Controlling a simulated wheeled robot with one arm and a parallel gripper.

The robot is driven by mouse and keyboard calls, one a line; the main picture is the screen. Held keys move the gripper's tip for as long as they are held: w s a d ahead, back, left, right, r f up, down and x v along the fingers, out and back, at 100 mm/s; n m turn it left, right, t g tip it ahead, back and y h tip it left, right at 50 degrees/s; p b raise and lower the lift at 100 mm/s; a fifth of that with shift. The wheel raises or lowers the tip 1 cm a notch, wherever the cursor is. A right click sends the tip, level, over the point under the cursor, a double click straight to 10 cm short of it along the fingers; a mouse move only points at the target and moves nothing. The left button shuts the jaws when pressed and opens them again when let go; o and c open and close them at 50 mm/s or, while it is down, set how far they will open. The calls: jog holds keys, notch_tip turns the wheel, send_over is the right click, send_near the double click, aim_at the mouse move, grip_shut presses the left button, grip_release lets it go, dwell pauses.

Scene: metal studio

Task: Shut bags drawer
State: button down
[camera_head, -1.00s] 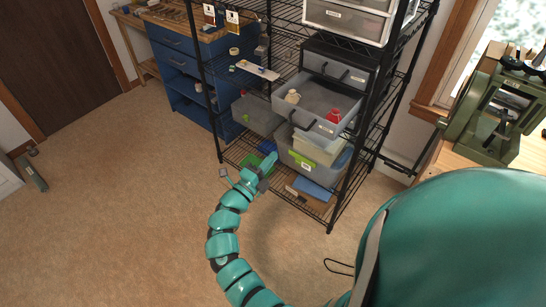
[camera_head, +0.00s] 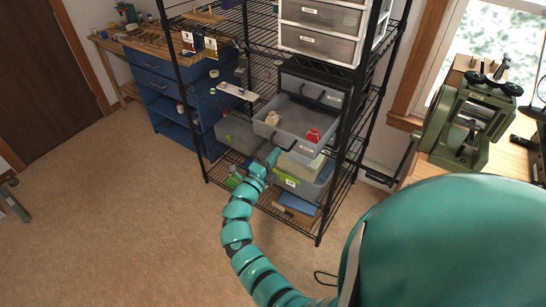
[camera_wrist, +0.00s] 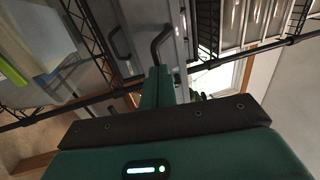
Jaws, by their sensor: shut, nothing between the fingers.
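A grey drawer (camera_head: 301,147) is pulled out of the black drawer unit (camera_head: 322,82) on the wire rack. It holds a cream item (camera_head: 273,118) and a red item (camera_head: 313,135). Its label is too small to read, so I cannot tell whether it is the bags drawer. My gripper (camera_head: 274,156) is shut and empty, just below the open drawer's front. In the wrist view my gripper's fingertips (camera_wrist: 158,72) are together, close beside a dark bent handle (camera_wrist: 160,42) on a grey front. I cannot tell whether they touch.
Clear bins (camera_head: 305,187) sit on the lower shelf below the drawer, and a grey bin (camera_head: 238,133) is to its left. Rack posts (camera_head: 332,195) stand at the sides. A green machine (camera_head: 462,125) is on the bench at right. The carpet (camera_head: 130,220) is open at left.

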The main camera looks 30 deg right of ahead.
aim_at(302, 128)
jog(key=f+b+x, duration=0.1)
jog(key=x, duration=0.4)
jog(key=f+b+x, duration=0.1)
jog(key=b+x, duration=0.1)
jog(key=x, duration=0.4)
jog(key=f+b+x, duration=0.1)
jog(key=b+x, duration=0.1)
jog(key=x, duration=0.4)
jog(key=shift+w+d+f, duration=0.1)
jog(key=shift+d+f, duration=0.15)
jog(key=shift+d, duration=0.25)
jog(key=shift+w+d+r, duration=0.1)
jog(key=shift+w+d, duration=0.15)
jog(key=shift+d, duration=0.3)
jog(key=shift+r, duration=0.35)
jog(key=shift+d+r, duration=0.1)
jog(key=shift+r, duration=0.05)
jog(key=shift+a, duration=0.25)
jog(key=f+b+v, duration=0.1)
jog(key=v, duration=1.3)
jog(key=shift+b, duration=0.4)
